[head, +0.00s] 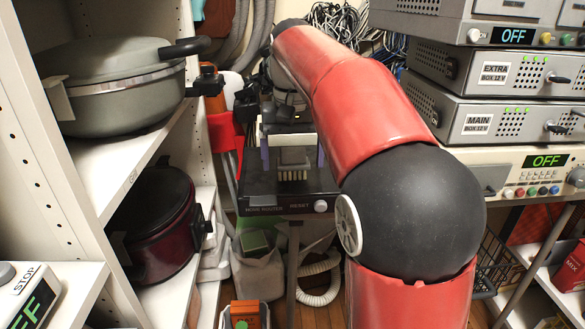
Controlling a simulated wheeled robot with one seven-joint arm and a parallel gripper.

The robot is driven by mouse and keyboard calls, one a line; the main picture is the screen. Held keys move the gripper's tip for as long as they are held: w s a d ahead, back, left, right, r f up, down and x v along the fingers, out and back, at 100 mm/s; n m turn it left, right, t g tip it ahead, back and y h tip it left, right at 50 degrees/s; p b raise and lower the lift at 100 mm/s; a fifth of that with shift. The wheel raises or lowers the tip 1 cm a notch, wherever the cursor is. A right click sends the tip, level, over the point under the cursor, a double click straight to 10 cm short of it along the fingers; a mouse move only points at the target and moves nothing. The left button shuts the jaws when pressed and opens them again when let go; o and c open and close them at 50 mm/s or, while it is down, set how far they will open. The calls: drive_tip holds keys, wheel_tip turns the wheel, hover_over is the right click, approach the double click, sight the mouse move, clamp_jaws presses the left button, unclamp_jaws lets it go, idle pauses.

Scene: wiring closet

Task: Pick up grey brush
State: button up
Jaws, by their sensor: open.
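The grey brush (294,158) has a blocky grey body with pale yellowish bristles along its lower edge. It appears at the black main router box (262,200), near its upper side; whether it rests on the box I cannot tell. My gripper (293,166) is above and around the brush, with one pale-purple finger to its left and one to its right. The jaws are open, with a gap visible beside the brush. The top of the brush is partly hidden by my gripper, and contact with the fingers cannot be made out.
A white shelf unit at the left holds a grey pot (110,95) and a dark red cooker (160,230). Stacked grey boxes (480,120) stand at the right. Cables (335,25) hang behind. A grey bin (257,270) and a pale hose (318,285) are below the router.

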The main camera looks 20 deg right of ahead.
sight(293, 150)
drive_tip(key=shift+f, duration=0.7)
drive_tip(key=c, duration=1.1)
drive_tip(key=shift+o, duration=0.2)
wheel_tip(293, 150, up, 10)
drive_tip(key=p, duration=0.3)
drive_tip(key=shift+o, duration=1.2)
drive_tip(key=shift+c, duration=0.8)
drive_tip(key=shift+f+b, duration=3.35)
drive_tip(key=shift+f, duration=1.5)
drive_tip(key=o, duration=1)
drive_tip(key=shift+r, duration=0.15)
